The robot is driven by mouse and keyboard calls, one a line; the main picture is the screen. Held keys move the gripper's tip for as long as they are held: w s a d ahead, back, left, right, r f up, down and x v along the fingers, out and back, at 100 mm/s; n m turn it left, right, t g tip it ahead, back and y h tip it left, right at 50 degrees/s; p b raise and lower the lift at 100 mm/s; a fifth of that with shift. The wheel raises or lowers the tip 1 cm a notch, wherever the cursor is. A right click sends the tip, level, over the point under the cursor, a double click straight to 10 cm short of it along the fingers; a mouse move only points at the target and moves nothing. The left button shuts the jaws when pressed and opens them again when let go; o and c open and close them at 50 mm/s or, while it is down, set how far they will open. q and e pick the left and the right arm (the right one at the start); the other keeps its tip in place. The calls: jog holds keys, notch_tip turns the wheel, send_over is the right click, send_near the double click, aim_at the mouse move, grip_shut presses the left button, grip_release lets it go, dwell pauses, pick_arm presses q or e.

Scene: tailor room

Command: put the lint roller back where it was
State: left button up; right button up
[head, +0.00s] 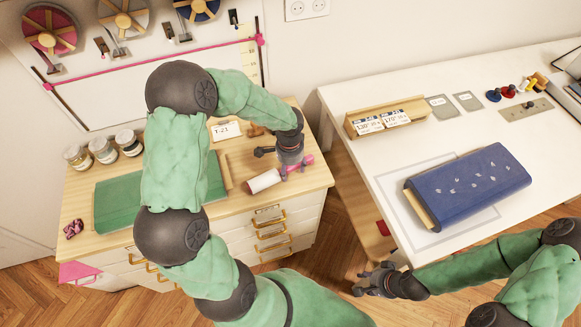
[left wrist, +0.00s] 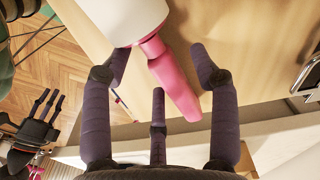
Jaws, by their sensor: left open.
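The lint roller (head: 265,181) has a white roll and a pink handle. It lies on the light wooden top of the drawer cabinet (head: 318,176), near its right front edge. My left gripper (head: 290,168) is at the handle's end of it. In the left wrist view the pink handle (left wrist: 172,80) reaches between the spread fingers of my left gripper (left wrist: 160,72), which is open. I cannot tell whether any finger touches the handle. My right gripper (head: 372,279) is low in front of the white table, with its fingers apart and nothing visible in it.
A green cloth roll (head: 118,205) lies on the cabinet, with several jars (head: 103,148) behind it and a card marked T-21 (head: 226,130). The white table (head: 345,92) at right holds a blue fabric roll (head: 470,186) and a wooden card holder (head: 388,117).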

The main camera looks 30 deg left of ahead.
pick_arm(q)
notch_tip(320, 180, up, 12)
dwell(0.5)
jog(key=shift+s+f, duration=0.1)
